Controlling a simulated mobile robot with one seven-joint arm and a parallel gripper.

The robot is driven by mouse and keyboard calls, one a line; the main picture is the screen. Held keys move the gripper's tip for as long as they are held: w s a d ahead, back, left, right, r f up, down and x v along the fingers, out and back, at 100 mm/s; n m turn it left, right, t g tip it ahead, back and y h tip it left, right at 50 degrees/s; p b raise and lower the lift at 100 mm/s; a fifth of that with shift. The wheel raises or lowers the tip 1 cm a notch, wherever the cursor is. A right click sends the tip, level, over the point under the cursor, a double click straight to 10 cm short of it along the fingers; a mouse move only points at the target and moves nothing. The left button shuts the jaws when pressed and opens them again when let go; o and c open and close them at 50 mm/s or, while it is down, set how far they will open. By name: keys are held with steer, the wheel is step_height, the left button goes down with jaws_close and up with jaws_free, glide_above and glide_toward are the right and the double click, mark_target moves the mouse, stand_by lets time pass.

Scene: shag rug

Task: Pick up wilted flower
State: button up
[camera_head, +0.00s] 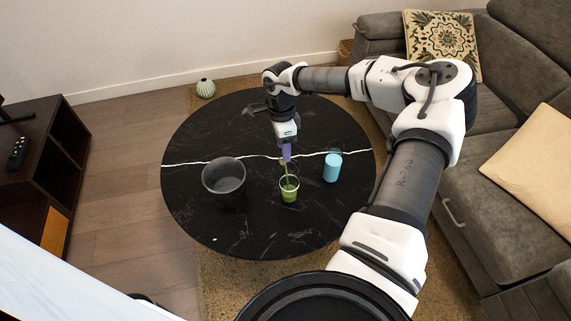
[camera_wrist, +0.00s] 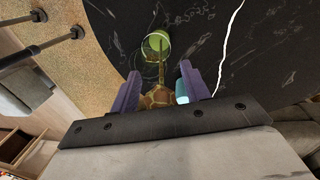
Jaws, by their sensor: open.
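The wilted flower (camera_head: 284,171) stands in a green cup (camera_head: 289,190) on the round black table. In the wrist view, its brownish-yellow head (camera_wrist: 159,98) and thin stem (camera_wrist: 162,72) point toward my gripper from the green cup (camera_wrist: 158,41). My gripper (camera_head: 287,153) points down just above the cup, around the top of the flower. In the wrist view, my purple gripper fingers (camera_wrist: 158,84) are apart, one on each side of the flower head. Whether a finger touches the flower cannot be told.
A dark grey pot (camera_head: 224,181) stands left of the cup on the black table (camera_head: 250,238). A light-blue container (camera_head: 332,167) stands to its right. A grey sofa (camera_head: 470,215) lies along the right side. A small pale vase (camera_head: 206,88) stands on the floor behind.

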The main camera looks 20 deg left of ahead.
steer(key=shift+f, duration=0.2)
jaws_close()
steer(key=shift+r, duration=0.15)
